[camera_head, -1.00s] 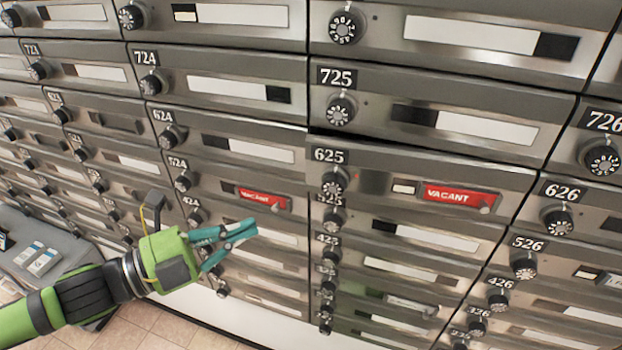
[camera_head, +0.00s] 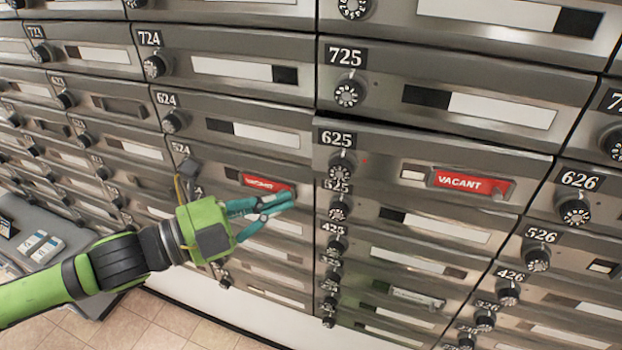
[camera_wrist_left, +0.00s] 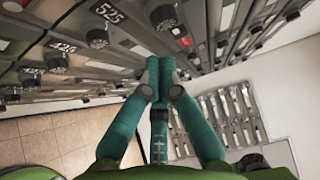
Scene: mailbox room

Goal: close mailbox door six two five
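Mailbox door 625 (camera_head: 385,150) is a grey metal door right of centre in the head view. It has a black dial (camera_head: 341,166) and a red VACANT label (camera_head: 470,185). It stands slightly out from the doors around it, with a dark gap along its top edge. My left gripper (camera_head: 291,200) is to the left of door 625 and a little below its dial, apart from it, in front of the column under 624. Its teal fingers are together and empty; they also meet in the left wrist view (camera_wrist_left: 159,65). My right gripper is not in view.
Door 725 (camera_head: 385,75) is above, 626 (camera_head: 590,180) to the right, and several lower doors are below 625. Dials stick out from the doors. A grey surface with small boxes (camera_head: 40,250) stands at lower left, above a tiled floor (camera_head: 150,325).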

